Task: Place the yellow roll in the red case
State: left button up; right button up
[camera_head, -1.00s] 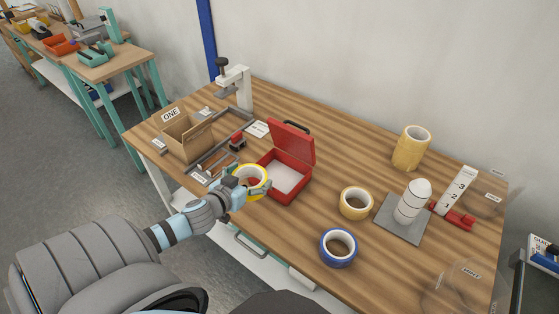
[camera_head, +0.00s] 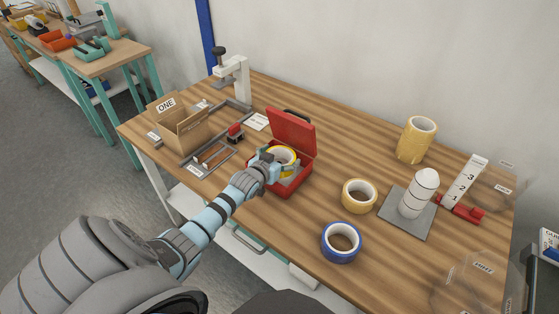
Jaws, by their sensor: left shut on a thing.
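The red case (camera_head: 292,134) stands on the table with its lid raised at the back. The yellow roll (camera_head: 289,156), a yellow ring with a white core, is inside the case opening, tilted. My left gripper (camera_head: 272,164) reaches over the front left of the case and is shut on the roll. The gripper and the case wall hide part of the roll, so I cannot tell whether it touches the case floor. My right gripper is not in view.
A tan roll (camera_head: 359,196) and a blue roll (camera_head: 341,242) lie right of the case. A taller yellowish tape stack (camera_head: 416,139) stands behind. A white cylinder (camera_head: 418,192) stands on a grey plate. A cardboard box (camera_head: 181,122) and grey frame are on the left.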

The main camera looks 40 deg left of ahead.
pick_arm(q)
jog(key=shift+f, duration=0.3)
jog(key=shift+f+b, duration=0.25)
jog(key=shift+b, duration=0.1)
jog(key=o, duration=1.2)
jog(key=shift+c, duration=0.2)
jog(key=shift+r, duration=0.15)
